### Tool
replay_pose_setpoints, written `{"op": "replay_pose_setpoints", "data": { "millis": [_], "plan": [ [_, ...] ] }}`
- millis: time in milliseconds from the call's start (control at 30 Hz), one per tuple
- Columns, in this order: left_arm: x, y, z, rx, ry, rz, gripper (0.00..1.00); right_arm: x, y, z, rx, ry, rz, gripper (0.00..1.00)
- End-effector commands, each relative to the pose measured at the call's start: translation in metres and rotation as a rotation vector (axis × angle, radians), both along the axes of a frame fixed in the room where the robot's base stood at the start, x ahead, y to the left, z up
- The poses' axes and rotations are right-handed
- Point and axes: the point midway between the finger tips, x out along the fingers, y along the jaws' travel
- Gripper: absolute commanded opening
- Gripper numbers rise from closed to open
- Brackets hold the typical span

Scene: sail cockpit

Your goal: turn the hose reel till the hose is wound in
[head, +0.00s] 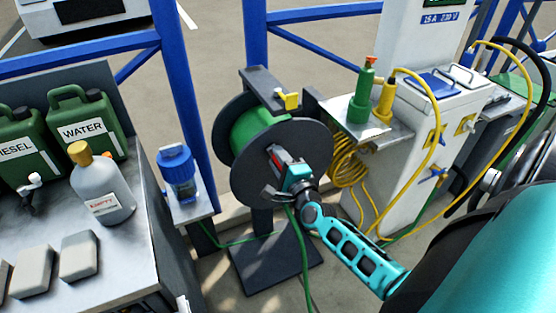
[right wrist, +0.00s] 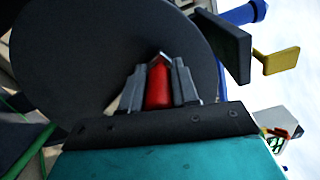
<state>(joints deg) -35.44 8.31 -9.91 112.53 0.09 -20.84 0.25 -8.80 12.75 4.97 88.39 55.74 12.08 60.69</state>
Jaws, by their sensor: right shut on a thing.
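The hose reel stands on a dark post and base plate in the middle of the head view, with a dark round side disc (head: 315,143) and green hose (head: 246,131) on its drum. A length of green hose (head: 304,250) hangs from the reel to the ground. My right gripper (head: 283,163) is at the face of the disc, shut on the red crank handle (right wrist: 158,88). In the right wrist view the fingers (right wrist: 160,75) lie on both sides of the handle, with the disc (right wrist: 110,50) behind. My left gripper is not in view.
A yellow knob (head: 291,100) sits on the bracket above the reel. A shelf with green and yellow bottles (head: 361,101) and coiled yellow hose (head: 347,167) are close on the right.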

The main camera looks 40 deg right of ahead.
Motion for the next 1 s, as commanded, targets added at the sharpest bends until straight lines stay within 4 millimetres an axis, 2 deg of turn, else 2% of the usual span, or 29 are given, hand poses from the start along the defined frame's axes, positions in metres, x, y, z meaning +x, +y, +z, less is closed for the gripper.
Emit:
{"op": "replay_pose_setpoints", "data": {
  "millis": [133, 167, 400, 767, 867, 1000],
  "plan": [
    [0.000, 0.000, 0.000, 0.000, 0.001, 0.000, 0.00, 0.001, -0.002, 0.003, -0.007, -0.004, -0.002, 0.00],
    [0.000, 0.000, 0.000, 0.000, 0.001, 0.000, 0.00, 0.001, -0.002, 0.003, -0.007, -0.004, -0.002, 0.30],
    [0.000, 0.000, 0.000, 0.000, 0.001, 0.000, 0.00, 0.000, -0.001, 0.001, -0.004, -0.002, -0.002, 0.53],
    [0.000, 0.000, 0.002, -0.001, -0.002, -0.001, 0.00, -0.006, 0.001, 0.000, -0.002, 0.002, -0.001, 0.55],
    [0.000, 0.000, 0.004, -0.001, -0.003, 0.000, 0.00, -0.018, 0.004, -0.001, -0.001, 0.003, -0.001, 0.55],
    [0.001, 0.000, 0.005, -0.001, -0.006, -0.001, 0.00, -0.045, 0.010, -0.001, -0.001, 0.004, 0.000, 0.55]
  ]
}}
